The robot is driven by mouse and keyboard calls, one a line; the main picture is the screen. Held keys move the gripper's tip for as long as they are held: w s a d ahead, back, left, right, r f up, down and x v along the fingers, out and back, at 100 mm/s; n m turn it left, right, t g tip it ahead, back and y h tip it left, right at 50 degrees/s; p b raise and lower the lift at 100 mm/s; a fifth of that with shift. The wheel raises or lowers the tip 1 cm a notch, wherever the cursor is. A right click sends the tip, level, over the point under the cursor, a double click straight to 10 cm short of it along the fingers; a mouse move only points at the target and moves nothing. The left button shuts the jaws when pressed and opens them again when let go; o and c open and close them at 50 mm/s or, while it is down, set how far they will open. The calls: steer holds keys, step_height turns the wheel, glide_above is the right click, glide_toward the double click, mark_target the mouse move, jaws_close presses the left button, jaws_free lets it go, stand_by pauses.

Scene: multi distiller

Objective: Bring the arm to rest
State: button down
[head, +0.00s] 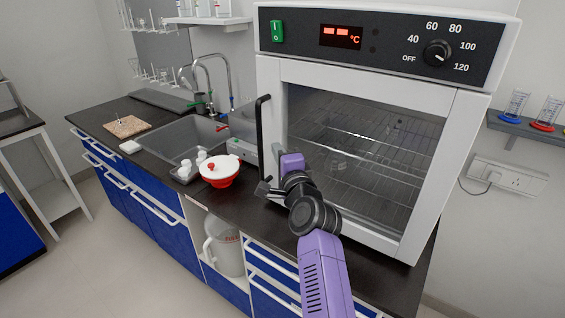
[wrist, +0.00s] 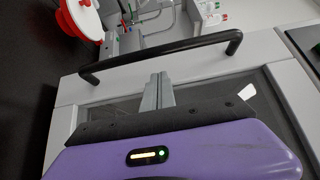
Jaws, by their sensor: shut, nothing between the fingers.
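My arm (head: 323,275), purple with dark joints, reaches up from the bottom of the head view in front of the oven. My gripper (head: 263,188) is near the lower left of the oven door, below the black door handle (head: 263,138). In the wrist view my gripper (wrist: 158,90) has its two grey fingers together, with nothing between them. The fingers point toward the black handle (wrist: 160,54), and a gap shows between them. The white oven (head: 272,75) has its glass door shut, and its display is lit red.
A red and white lidded pot (head: 220,172) stands on the dark counter left of the oven. Small white bottles (head: 186,166) stand beside it, near the sink (head: 170,140). A shelf with coloured-base cylinders (head: 543,115) is right of the oven. Open floor lies at lower left.

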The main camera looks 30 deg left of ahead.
steer(key=s+d+r+n+t, duration=0.35)
steer(key=s+d, duration=0.25)
steer(key=d, duration=0.2)
steer(key=s+d+f+n+t+h, duration=0.1)
steer(key=s+d+f+n+h, duration=0.1)
steer(key=s+d+f, duration=0.45)
steer(key=s+d+f+n+h, duration=0.1)
steer(key=s+d+f+n, duration=0.15)
steer(key=d, duration=0.75)
steer(key=s+d+f+n+t+h, duration=0.1)
steer(key=s+d+f+h, duration=0.15)
steer(key=s+d, duration=0.45)
steer(key=s+d+f+g+h, duration=0.1)
steer(key=s+d+h, duration=0.1)
steer(key=s+d, duration=0.4)
steer(key=s+d+f+g+h, duration=0.1)
steer(key=s+d, duration=0.5)
steer(key=s, duration=0.9)
steer(key=s+d+f+g+h, duration=0.2)
steer(key=s+d, duration=0.4)
steer(key=s, duration=0.5)
steer(key=shift+f+h, duration=0.4)
steer(key=shift+h, duration=0.45)
